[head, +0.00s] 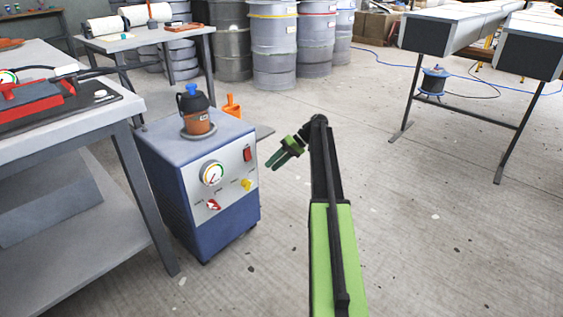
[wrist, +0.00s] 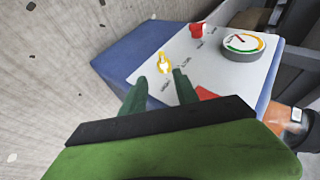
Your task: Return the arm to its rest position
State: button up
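My green arm reaches forward from the bottom of the head view, and its end bends to the left. My gripper (head: 273,163) hangs in the air just right of a blue cabinet with a light grey front panel (head: 228,170). In the wrist view my gripper (wrist: 160,76) has its two dark green fingers apart with nothing between them. Behind the fingertips in that picture is the panel, with a yellow knob (wrist: 163,63), a red knob (wrist: 196,30) and a round gauge (wrist: 243,44). I see no contact with the panel.
A brown pot (head: 196,122) with a blue cap stands on the cabinet. A grey workbench (head: 140,105) is at left. Metal drums (head: 273,50) stand behind. A trestle frame (head: 470,115) is at right. The floor right of my arm is clear.

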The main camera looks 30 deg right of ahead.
jog(key=shift+a, duration=0.1)
jog(key=s+a+g+h+p, duration=0.1)
jog(key=s+a+h+p, duration=0.2)
jog(key=a, duration=0.8)
jog(key=s+a+g+h+p, duration=0.15)
jog(key=s+a, duration=0.35)
jog(key=a, duration=0.6)
jog(key=s+a+r+h+p, duration=0.2)
jog(key=s+a+h+p, duration=0.35)
jog(key=s+a, duration=0.85)
notch_tip(320, 180, up, 38)
jog(key=p, duration=3.8)
jog(key=shift+s+m+p, duration=0.3)
jog(key=shift+s+m, duration=0.1)
jog(key=shift+r, duration=0.1)
